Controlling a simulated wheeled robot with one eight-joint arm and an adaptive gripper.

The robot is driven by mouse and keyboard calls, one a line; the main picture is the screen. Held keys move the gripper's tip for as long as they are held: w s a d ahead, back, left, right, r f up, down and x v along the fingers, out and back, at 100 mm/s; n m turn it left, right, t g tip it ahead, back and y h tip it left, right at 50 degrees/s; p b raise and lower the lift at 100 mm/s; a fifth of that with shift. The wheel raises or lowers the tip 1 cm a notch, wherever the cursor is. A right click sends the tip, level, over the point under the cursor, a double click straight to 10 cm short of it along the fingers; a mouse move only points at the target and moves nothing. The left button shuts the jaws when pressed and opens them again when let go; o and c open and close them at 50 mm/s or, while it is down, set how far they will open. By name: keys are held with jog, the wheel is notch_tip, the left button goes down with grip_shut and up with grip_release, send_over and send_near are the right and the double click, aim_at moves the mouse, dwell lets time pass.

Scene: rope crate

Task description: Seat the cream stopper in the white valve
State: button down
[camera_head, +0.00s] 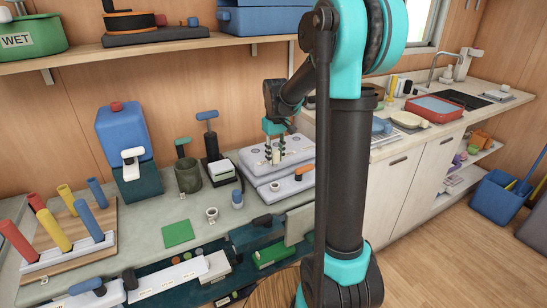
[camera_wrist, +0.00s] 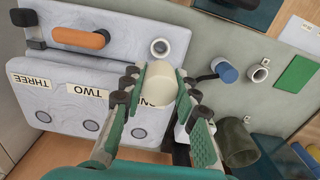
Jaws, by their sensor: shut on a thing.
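The cream stopper (camera_wrist: 160,82) is between my gripper's fingertips in the wrist view. My gripper (camera_wrist: 160,90) is shut on it. In the head view my gripper (camera_head: 275,154) is over the grey panel unit (camera_head: 252,163), and the stopper is hard to make out there. A white ring-shaped fitting with a dark hole, which looks like the white valve (camera_wrist: 160,48), sits near the panel's edge, just beyond the stopper in the wrist view. In the head view this valve (camera_head: 275,187) shows at the unit's front. The stopper is apart from it in the picture and partly covers a label.
An orange handle (camera_wrist: 80,37) is on the panel beside the valve. A small white cup (camera_wrist: 258,73), a blue knob (camera_wrist: 226,71) and an olive pot (camera_wrist: 237,143) stand on the counter. A green mat (camera_head: 177,233) lies flat, with some bare counter around it.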

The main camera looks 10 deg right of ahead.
aim_at(275, 166)
jog(key=shift+f, duration=0.15)
jog(key=shift+f, duration=2.4)
jog(key=shift+f, duration=0.15)
jog(key=shift+f, duration=1.5)
jog(key=shift+f, duration=1.4)
dwell(0.4)
jog(key=c, duration=1.1)
grip_release()
jog(key=shift+o, duration=0.2)
notch_tip(275, 166, up, 12)
